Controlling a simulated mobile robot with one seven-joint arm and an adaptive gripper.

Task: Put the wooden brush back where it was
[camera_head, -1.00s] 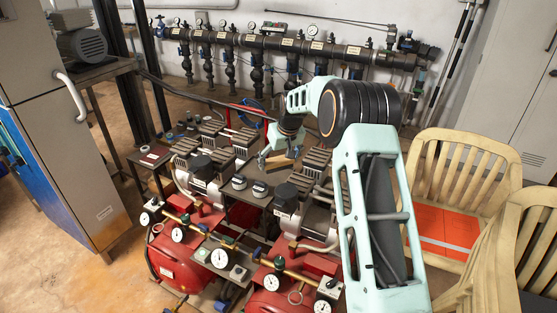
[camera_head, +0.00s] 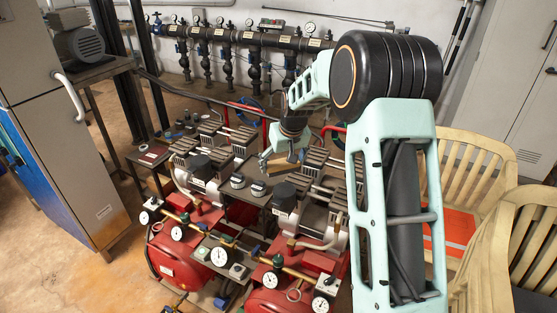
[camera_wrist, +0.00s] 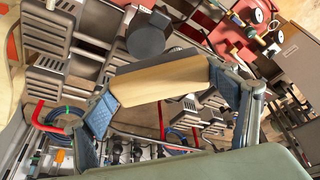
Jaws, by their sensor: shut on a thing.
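The wooden brush (camera_wrist: 160,80) is a pale tan block with a dark side facing up in the wrist view. It lies crosswise between the two blue-padded fingers of my gripper (camera_wrist: 165,100), which is shut on it. In the head view my gripper (camera_head: 279,162) hangs over the compressor group, just above and beside the small dark table with round knobs. The brush is small and partly hidden by the fingers there. The spot where the brush was before cannot be told from these frames.
Red compressors (camera_head: 185,232) with gauges and finned grey heads (camera_head: 210,128) crowd the space below my gripper. A dark pipe manifold (camera_head: 240,36) runs along the back wall. Wooden chairs (camera_head: 480,165) stand at the right. Open floor (camera_head: 50,240) shows at the left.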

